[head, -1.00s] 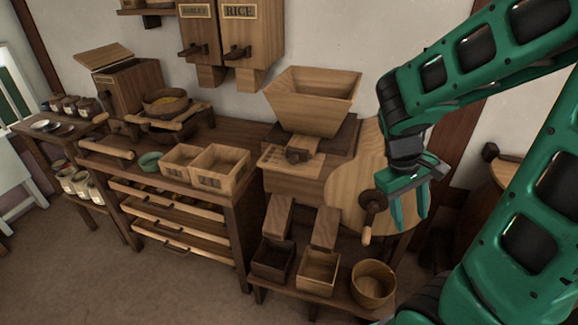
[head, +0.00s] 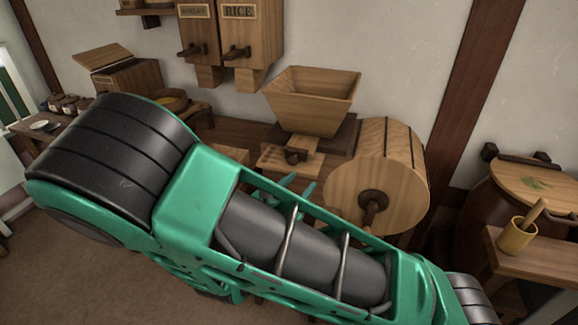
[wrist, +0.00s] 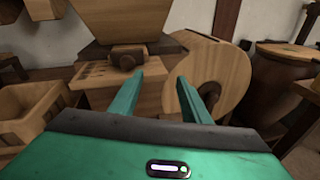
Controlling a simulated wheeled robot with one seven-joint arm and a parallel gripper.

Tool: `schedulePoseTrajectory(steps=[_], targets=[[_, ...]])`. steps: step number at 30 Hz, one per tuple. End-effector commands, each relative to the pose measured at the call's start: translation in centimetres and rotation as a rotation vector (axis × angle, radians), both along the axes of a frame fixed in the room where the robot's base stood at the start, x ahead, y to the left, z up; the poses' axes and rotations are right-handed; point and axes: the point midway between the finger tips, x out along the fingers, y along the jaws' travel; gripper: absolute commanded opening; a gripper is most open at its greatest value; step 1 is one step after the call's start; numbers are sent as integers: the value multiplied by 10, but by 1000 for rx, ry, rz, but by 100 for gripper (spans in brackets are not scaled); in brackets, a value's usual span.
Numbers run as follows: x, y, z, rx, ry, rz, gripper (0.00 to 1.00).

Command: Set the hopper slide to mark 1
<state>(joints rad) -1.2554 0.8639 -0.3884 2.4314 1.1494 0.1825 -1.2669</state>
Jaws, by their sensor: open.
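The wooden hopper (head: 312,98) stands on the mill at the back centre, and its lower part shows at the top of the wrist view (wrist: 120,18). Below it is the hopper slide with a dark knob (head: 296,156), which also shows in the wrist view (wrist: 127,57). A pale plate with small marks (wrist: 92,73) lies beside and left of the knob; I cannot read the marks. My gripper (wrist: 160,78) is open and empty, in front of the mill, its fingers pointing towards it, below and right of the knob. In the head view its fingertips (head: 298,187) show just past my arm.
A round wooden drum (head: 375,180) with a crank (head: 372,202) stands right of the slide. A wooden box (wrist: 30,108) is at left in the wrist view. The RICE bin (head: 238,40) hangs above. My arm hides most of the bench.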

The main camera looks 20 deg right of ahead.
Motion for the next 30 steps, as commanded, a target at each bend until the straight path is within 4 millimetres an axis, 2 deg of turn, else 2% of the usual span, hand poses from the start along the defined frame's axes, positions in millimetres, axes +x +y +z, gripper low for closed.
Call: schedulePoseTrajectory(steps=[1,3,6,9,14,24,30], targets=[[2,18,0,-59,8,58,43],[4,36,1,-120,14,117,43],[5,52,2,-176,19,168,43],[7,57,2,-199,21,188,43],[21,47,3,-201,21,186,43],[68,12,3,-199,20,185,43],[86,-1,2,-198,22,186,43]])
